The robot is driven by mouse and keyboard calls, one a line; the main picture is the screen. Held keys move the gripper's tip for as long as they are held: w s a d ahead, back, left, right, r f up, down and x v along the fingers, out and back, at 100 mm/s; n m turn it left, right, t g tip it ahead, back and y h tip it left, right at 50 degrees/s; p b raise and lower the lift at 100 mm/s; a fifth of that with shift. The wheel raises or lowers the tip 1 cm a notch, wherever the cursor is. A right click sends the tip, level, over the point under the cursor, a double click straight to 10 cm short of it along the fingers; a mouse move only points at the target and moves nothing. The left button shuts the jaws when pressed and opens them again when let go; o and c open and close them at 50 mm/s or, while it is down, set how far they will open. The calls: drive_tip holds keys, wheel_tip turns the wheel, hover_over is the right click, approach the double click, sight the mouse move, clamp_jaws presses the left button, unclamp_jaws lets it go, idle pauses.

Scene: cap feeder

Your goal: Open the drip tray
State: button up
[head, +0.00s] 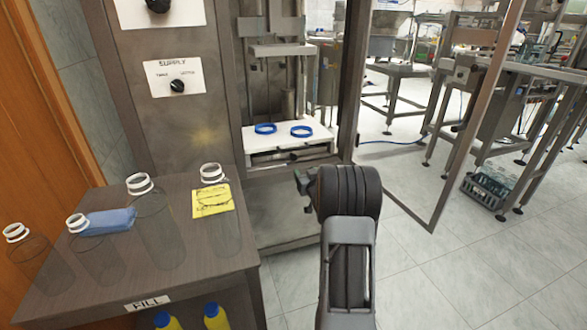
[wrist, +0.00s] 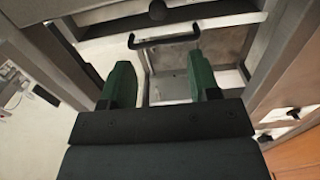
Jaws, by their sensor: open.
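In the wrist view, a dark bar handle (wrist: 165,40) runs across the front of a grey metal part, which looks like the drip tray (wrist: 172,62). My gripper (wrist: 162,75) is open, with its two green fingers apart and nothing between them. The handle lies just beyond the fingertips, roughly centred between them; I cannot tell the exact gap. In the head view, a grey metal part (head: 290,155) sits low under the white platform (head: 285,136) of the cabinet. I cannot tell how far out the tray is.
Two blue rings (head: 265,128) lie on the platform. An open door frame (head: 455,150) stands right of the cabinet. A dark table (head: 140,280) with clear bottles (head: 155,220), a blue cloth (head: 108,221) and a yellow note (head: 212,201) is at left.

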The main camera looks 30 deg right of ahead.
sight(294, 158)
drive_tip(key=b+x, duration=0.2)
drive_tip(key=x, duration=1.1)
drive_tip(key=shift+w+d+f, duration=0.15)
drive_tip(key=shift+w+f, duration=0.05)
drive_tip(key=shift+w, duration=0.1)
drive_tip(key=shift+c, duration=0.5)
clamp_jaws()
